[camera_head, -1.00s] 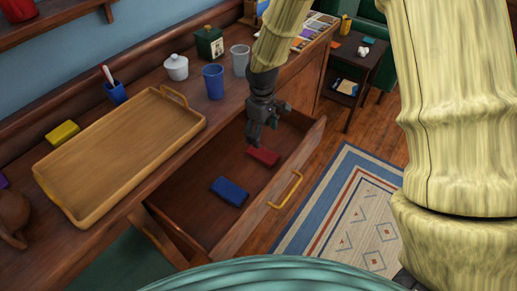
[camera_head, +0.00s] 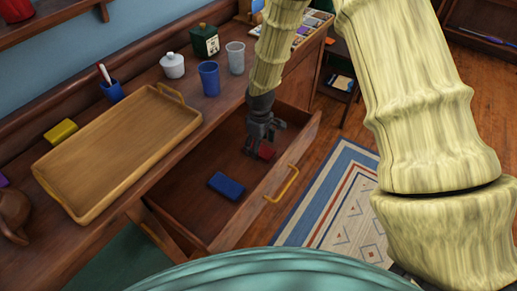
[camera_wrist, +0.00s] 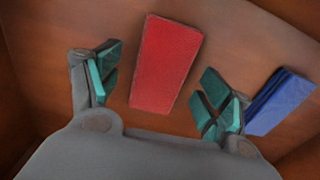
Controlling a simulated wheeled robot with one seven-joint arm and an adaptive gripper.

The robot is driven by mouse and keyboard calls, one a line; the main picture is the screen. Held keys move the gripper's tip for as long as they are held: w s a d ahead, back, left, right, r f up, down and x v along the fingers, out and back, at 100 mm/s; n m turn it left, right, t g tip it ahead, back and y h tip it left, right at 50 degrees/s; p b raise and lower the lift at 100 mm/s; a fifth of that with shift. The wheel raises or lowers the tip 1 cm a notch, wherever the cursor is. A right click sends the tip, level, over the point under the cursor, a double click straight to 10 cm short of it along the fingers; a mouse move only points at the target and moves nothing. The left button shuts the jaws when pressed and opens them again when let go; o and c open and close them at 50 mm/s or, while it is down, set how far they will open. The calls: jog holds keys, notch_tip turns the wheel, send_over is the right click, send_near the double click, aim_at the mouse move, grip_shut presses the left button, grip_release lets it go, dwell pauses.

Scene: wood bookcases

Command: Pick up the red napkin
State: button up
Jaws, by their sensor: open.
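The red napkin (camera_wrist: 165,62) is a folded rectangle lying on the floor of the open drawer (camera_head: 190,195). In the head view the red napkin (camera_head: 266,152) is partly hidden by my gripper (camera_head: 261,145). My gripper is down inside the drawer, right above the napkin. In the wrist view my gripper (camera_wrist: 158,92) is open, with its fingers on the left and right of the napkin and a gap on each side. I cannot tell how far the fingertips are above the drawer floor.
A blue folded napkin (camera_head: 227,186) lies in the drawer and shows close beside the right finger in the wrist view (camera_wrist: 281,102). The drawer front with its yellow handle (camera_head: 282,184) is an edge nearby. A wooden tray (camera_head: 120,150) and cups stand on the top above.

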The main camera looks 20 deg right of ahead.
jog(key=shift+f, duration=0.6)
jog(key=c, duration=0.9)
jog(key=shift+c, duration=0.2)
